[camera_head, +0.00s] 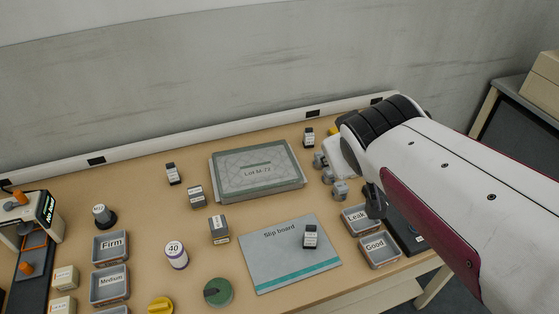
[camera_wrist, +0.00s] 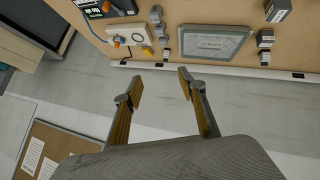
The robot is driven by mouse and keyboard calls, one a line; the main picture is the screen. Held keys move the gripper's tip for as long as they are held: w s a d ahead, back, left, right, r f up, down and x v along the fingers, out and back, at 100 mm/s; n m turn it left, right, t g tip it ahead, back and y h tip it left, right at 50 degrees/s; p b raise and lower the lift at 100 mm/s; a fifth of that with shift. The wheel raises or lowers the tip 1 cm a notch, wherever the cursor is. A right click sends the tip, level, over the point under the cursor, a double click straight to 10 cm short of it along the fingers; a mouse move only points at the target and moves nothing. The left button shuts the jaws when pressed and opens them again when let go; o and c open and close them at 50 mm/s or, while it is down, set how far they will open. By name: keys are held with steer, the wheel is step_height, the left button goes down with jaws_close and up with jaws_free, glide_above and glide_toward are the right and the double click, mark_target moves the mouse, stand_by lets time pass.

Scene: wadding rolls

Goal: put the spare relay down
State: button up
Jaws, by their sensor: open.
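Several small dark-and-white blocks that look like relays stand on the bench, and I cannot tell which one is the spare. One block (camera_head: 310,236) stands on the right part of the grey slip board (camera_head: 270,262).
The lidded tray marked Lot M-72 (camera_head: 300,180) lies at the middle back. Bins marked Leak (camera_head: 350,229) and Good (camera_head: 368,260) stand at the right; Firm (camera_head: 97,257) and Medium (camera_head: 94,299) bins stand left. A white-purple roll (camera_head: 176,255) and green disc (camera_head: 218,292) stand near the board.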

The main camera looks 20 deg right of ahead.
steer(key=s+a+f+g+y, duration=0.2)
steer(key=s+a+f+y, duration=0.1)
steer(key=s+a, duration=0.8)
steer(key=shift+s+a+f+m+g+y, duration=0.15)
steer(key=shift+s+f+m+g+y, duration=0.2)
steer(key=shift+s+f, duration=0.6)
